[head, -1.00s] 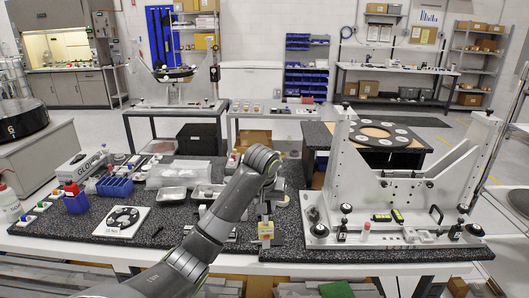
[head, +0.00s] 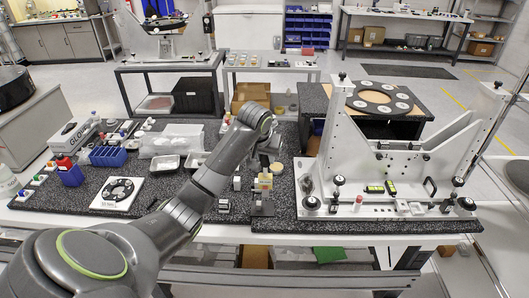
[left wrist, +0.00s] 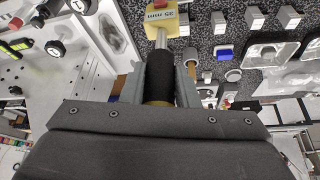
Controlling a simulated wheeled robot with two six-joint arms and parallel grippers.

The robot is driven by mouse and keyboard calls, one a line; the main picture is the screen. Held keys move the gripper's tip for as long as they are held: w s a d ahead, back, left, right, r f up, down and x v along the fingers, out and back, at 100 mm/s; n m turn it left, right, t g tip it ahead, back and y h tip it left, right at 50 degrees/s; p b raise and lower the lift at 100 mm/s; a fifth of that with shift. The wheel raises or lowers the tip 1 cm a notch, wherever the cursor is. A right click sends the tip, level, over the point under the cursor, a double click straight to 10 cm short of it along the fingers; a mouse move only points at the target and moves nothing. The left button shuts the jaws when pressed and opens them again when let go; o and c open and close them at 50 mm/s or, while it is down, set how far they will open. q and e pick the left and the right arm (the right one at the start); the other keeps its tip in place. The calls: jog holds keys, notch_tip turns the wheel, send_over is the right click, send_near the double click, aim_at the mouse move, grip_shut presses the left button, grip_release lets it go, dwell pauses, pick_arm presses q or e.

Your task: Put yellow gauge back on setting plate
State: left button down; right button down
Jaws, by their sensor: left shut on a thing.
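The yellow gauge (left wrist: 165,16) is a block marked 35 mm on a metal rod with a black handle. My left gripper (left wrist: 160,88) is shut around that handle in the left wrist view. No plate is clearly identifiable as the setting plate. My right gripper is not in view.
The large metal fixture (head: 347,150) stands right of the gripper, with black knobs and small yellow-marked parts (head: 375,189) on its base. Small grey blocks (head: 224,206) stand to the left. A white plate with a black ring (head: 118,193) and a blue rack (head: 108,156) are farther left.

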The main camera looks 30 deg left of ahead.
aim_at(265, 174)
pick_arm(q)
jog(key=shift+f, duration=1.8)
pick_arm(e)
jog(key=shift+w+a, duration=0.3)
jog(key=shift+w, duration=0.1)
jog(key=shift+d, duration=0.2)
pick_arm(q)
jog(key=shift+f, duration=0.65)
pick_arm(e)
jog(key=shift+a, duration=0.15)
pick_arm(q)
jog(key=shift+f, duration=1.05)
jog(key=c, duration=1)
grip_release()
jog(key=shift+c, duration=0.2)
